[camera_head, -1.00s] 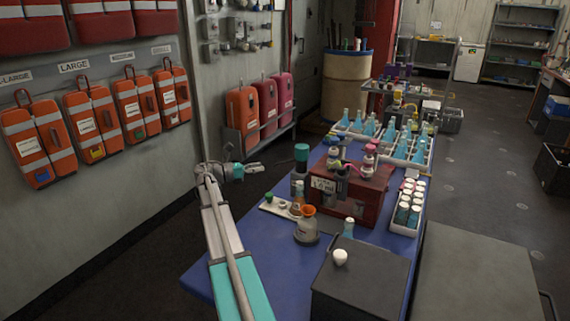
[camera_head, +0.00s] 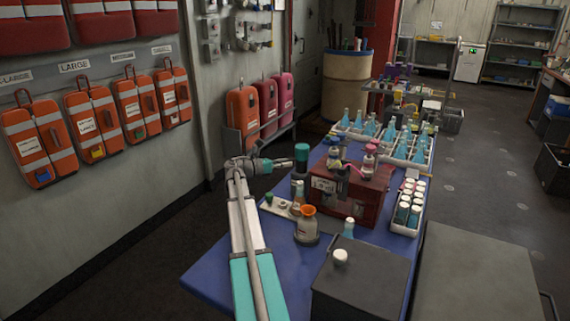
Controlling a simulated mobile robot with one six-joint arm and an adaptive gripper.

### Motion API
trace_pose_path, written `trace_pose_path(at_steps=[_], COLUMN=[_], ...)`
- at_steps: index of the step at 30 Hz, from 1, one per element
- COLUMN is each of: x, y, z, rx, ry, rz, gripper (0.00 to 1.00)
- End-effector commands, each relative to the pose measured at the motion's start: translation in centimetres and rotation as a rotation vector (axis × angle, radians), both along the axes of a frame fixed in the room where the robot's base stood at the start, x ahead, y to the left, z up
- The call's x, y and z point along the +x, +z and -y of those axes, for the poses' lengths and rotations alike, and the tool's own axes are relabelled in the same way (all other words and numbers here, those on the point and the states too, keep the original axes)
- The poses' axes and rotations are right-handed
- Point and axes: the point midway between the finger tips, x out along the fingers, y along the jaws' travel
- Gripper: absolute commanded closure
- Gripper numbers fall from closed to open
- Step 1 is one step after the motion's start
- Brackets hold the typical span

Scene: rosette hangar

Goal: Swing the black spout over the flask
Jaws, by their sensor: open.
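A dark red box (camera_head: 375,204) with a white label stands on the blue table. A small black part (camera_head: 342,187) at its front left looks like the spout; its exact direction is too small to tell. A grey flask (camera_head: 307,232) with an orange funnel-like top stands upright in front of the box, to its left. I cannot tell whether the spout is over the flask. My gripper (camera_head: 286,164) is open and empty at the table's left edge, left of the box and apart from it. It points right, close to a dark teal cylinder (camera_head: 301,152).
A white tray (camera_head: 276,205) with small items and a bottle lies left of the flask. A dark box (camera_head: 362,285) with a white knob stands in front. White racks (camera_head: 405,226) of bottles stand right and behind. Orange cases (camera_head: 243,118) line the left wall.

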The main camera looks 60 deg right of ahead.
Motion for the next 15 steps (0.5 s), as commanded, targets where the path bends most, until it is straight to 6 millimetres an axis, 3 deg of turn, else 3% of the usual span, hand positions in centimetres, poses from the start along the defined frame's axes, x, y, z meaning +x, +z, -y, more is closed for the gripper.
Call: trace_pose_path(at_steps=[5, 12, 15], x=[-0.01, -0.02, -0.02], y=[0.0, 0.0, 0.0], z=[0.01, 0.01, 0.01], rx=[0.0, 0.0, 0.0], ry=[0.0, 0.0, -0.001], rz=[0.0, 0.0, 0.0], gripper=[0.53, 0.96, 1.0])
